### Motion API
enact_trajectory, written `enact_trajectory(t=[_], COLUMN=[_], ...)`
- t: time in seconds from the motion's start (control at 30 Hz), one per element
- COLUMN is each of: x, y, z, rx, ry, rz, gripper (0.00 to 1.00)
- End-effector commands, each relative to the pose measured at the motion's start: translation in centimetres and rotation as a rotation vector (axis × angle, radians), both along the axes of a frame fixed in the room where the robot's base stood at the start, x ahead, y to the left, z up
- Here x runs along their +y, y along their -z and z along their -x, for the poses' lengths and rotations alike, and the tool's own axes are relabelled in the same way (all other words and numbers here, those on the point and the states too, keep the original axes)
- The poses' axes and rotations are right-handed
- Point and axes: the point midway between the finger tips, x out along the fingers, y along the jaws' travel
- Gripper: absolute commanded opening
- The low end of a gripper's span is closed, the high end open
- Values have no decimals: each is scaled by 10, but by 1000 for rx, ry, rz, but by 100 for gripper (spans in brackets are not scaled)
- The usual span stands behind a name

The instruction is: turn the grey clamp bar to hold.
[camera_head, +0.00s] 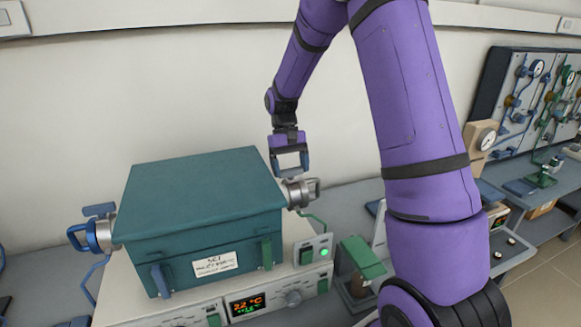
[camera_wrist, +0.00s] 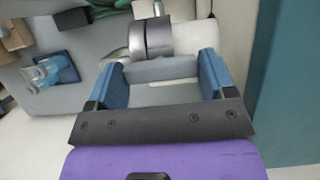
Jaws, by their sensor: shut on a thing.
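The grey clamp bar (camera_wrist: 162,70) lies across between the two blue fingers of my gripper (camera_wrist: 160,60) in the wrist view, touching both. It belongs to the round metal fitting (camera_wrist: 150,38), which shows just beyond it. In the head view the metal fitting (camera_head: 299,191) sticks out from the right side of the teal furnace box (camera_head: 205,195). My gripper (camera_head: 290,168) points down onto it from above, with its fingers apart by the width of the bar. The bar's exact angle is hard to tell in the head view.
A blue-handled fitting (camera_head: 95,232) is on the box's left side. Below the box is a control unit with a lit display (camera_head: 247,304). A gauge panel (camera_head: 530,100) stands at the right.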

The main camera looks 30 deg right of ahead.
Motion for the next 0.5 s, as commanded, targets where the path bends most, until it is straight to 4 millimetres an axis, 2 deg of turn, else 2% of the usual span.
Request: enact_trajectory(t=[0.23, 0.27, 0.33, 0.5], x=[0, 0, 0, 0], y=[-1, -1, -1, 0], z=[-1, -1, -1, 0], rx=[-3, -4, -3, -2], ry=[-2, -2, -1, -1], rz=[1, 1, 1, 0], gripper=[53, 83, 100, 100])
